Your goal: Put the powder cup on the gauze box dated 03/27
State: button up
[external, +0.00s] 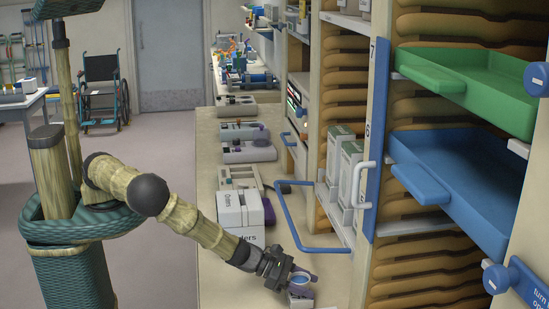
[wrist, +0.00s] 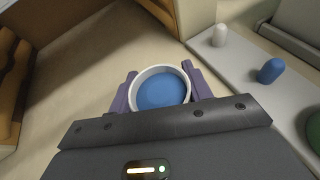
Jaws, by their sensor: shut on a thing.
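My gripper (external: 299,290) is shut on a small round cup (external: 300,280), near the front end of the counter. In the wrist view the cup (wrist: 160,88) is white-rimmed with blue inside, held upright between the purple fingers of my gripper (wrist: 161,92). The counter surface shows around it; I cannot tell how far above the counter it is. Two green-and-white boxes (external: 351,178) stand side by side on a shelf right of the counter. No date is readable on them, so I cannot tell which box is dated 03/27.
White lettered boxes (external: 240,212) stand on the counter (external: 208,265) behind my gripper. A blue frame handle (external: 292,232) juts over the counter. Green (external: 475,80) and blue (external: 455,180) trays stick out at right. A grey panel with coloured knobs (wrist: 270,70) lies right in the wrist view.

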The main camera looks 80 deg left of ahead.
jog(key=o, duration=1)
jog(key=shift+f, duration=0.1)
jog(key=shift+c, duration=0.2)
jog(key=shift+r, duration=0.2)
jog(key=shift+s+a, duration=0.1)
jog(key=shift+s, duration=0.15)
jog(key=b+v, duration=0.2)
jog(key=v, duration=0.9)
jog(key=shift+s, duration=0.2)
jog(key=shift+a+r, duration=0.15)
